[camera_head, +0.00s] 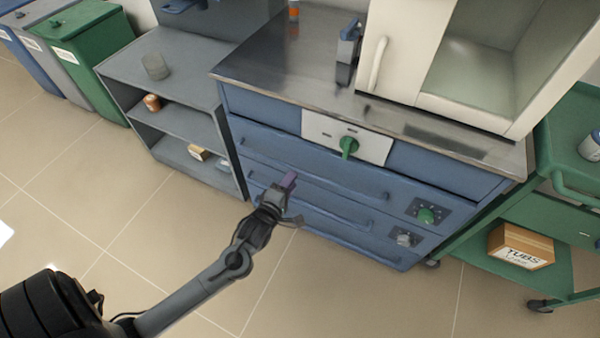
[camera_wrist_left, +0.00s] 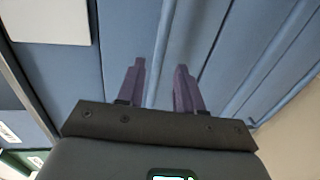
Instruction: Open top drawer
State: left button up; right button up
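A blue drawer cabinet (camera_head: 262,112) stands under a metal worktop in the head view. Its top drawer (camera_head: 345,168) appears closed, with a long blue horizontal handle (camera_head: 345,186) along its front. My left gripper (camera_head: 289,181) is in front of the upper drawers, close to this handle. In the left wrist view its two purple fingers (camera_wrist_left: 160,68) are spread apart, with a blue handle bar (camera_wrist_left: 175,30) running between them in the picture. I cannot tell whether they touch the bar. My right gripper is not in view.
A green knob (camera_head: 348,146) is on a white plate above. Grey shelves (camera_head: 165,65) stand left, a green cart (camera_head: 480,235) right. The tiled floor (camera_head: 310,300) in front is clear.

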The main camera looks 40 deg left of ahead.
aim_at(299, 169)
pick_arm(q)
jog(key=shift+b+x, duration=1.3)
jog(key=shift+x, duration=1.85)
grip_shut()
